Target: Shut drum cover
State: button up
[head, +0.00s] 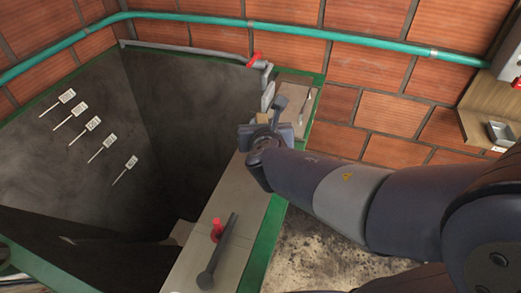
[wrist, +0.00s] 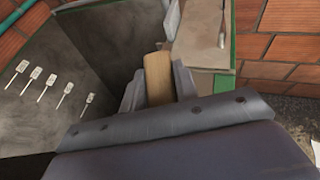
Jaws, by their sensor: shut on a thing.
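My gripper (head: 266,128) is at the right rim of a large dark hopper (head: 185,110). In the wrist view its two grey fingers (wrist: 158,88) are shut on a tan wooden piece, like a handle (wrist: 158,72). A little of this wood also shows at the gripper in the head view (head: 262,117). What the wood is fixed to is hidden behind my gripper. I cannot tell which part is the drum cover. A grey-beige panel (head: 236,192) lies along the hopper's right side, with a dark lever (head: 222,255) and a red knob (head: 217,229) on it.
A green frame (head: 262,250) edges the hopper. A teal pipe (head: 200,19) runs along the brick wall (head: 378,122) behind. Several white tags (head: 92,124) sit on the hopper's left wall. A wooden board (head: 470,98) with a small grey tray (head: 500,132) is at the right.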

notch_tip(320, 180, down, 8)
jog(key=shift+r+b, duration=0.2)
jog(key=shift+b, duration=1.05)
jog(key=shift+f, duration=0.2)
jog(key=o, duration=0.9)
jog(key=shift+r, duration=0.1)
jog(key=shift+r, duration=0.1)
